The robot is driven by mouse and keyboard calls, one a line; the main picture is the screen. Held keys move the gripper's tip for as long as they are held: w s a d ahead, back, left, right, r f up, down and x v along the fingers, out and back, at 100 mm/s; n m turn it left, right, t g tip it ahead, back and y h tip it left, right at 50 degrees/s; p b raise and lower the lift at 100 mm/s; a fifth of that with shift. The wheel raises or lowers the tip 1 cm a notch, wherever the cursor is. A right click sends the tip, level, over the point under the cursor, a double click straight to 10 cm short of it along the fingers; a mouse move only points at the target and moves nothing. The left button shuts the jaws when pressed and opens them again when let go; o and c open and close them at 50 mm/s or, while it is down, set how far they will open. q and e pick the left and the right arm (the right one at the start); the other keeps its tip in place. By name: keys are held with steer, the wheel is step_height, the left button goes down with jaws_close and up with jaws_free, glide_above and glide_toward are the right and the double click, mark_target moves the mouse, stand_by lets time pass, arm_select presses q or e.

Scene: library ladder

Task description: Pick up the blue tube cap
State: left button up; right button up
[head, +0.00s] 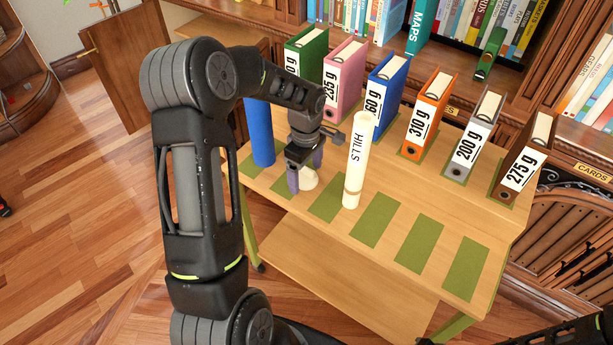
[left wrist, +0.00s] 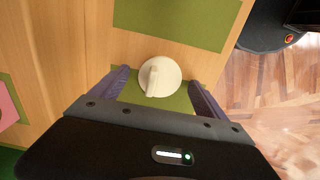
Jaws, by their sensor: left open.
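A small round cream cap (head: 309,181) with a raised grip bar sits on the table at the edge of a green mat. It also shows in the left wrist view (left wrist: 168,73). No blue cap is visible. A blue tube (head: 261,135) stands upright to the left of the cap; its top is hidden behind my left arm. My left gripper (head: 306,172) is open, with its purple fingers on either side of the cap. In the left wrist view the cap lies between and slightly beyond the fingertips (left wrist: 160,80), with gaps at both sides. My right gripper is not in view.
A cream rolled tube labelled HILLS (head: 356,165) stands upright just right of my left gripper. Several weight-labelled binders, such as the orange one (head: 427,112), line the back of the table (head: 395,200). Green mats (head: 373,227) along the front right are empty. Bookshelves stand behind.

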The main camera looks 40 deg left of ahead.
mark_target(306, 178)
arm_select(q)
steer(key=c, duration=1.4)
steer(key=shift+r, duration=0.15)
step_height(306, 178, up, 10)
steer(key=shift+f, duration=0.1)
stand_by(0.6)
